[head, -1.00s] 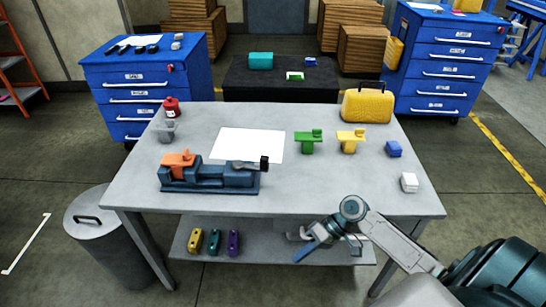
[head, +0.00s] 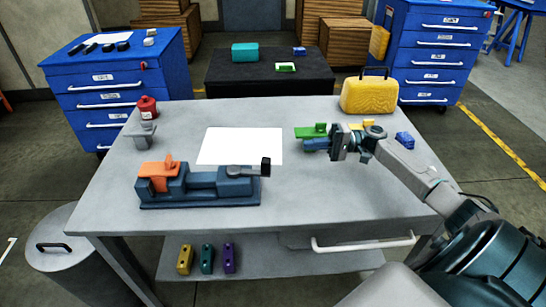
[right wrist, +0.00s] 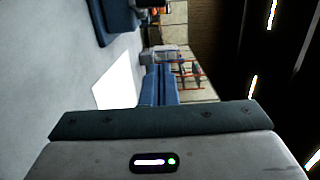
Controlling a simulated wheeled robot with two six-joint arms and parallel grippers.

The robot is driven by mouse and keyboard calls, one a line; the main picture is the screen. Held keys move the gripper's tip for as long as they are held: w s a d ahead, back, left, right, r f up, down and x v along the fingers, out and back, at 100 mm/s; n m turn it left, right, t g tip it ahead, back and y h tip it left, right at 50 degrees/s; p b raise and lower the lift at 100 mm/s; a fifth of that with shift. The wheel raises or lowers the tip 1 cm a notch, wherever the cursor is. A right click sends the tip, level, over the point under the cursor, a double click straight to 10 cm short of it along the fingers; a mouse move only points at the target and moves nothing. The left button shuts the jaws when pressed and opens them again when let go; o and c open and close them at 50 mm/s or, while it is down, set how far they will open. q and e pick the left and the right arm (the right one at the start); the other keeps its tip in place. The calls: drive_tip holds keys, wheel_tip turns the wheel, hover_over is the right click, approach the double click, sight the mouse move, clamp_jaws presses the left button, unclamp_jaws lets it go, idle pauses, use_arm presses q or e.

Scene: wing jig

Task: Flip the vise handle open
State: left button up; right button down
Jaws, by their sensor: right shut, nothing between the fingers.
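The blue vise (head: 200,190) lies on the left part of the grey table, with an orange piece (head: 157,172) at its left end. Its handle (head: 243,171) is a grey lever at the right end with a black grip (head: 265,167). Part of the vise shows at the top of the right wrist view (right wrist: 118,18). My right gripper (head: 308,145) is shut and empty above the table, right of the white sheet and well apart from the handle. Its blue fingers show together in the right wrist view (right wrist: 159,85). My left gripper is not in view.
A white sheet (head: 240,146) lies behind the vise. A green piece (head: 310,131), a yellow piece (head: 366,124), a blue block (head: 404,140) and a yellow case (head: 367,94) are near my right arm.

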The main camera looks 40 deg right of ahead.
drive_tip(key=shift+w+a+f, duration=0.1)
drive_tip(key=shift+w, duration=0.1)
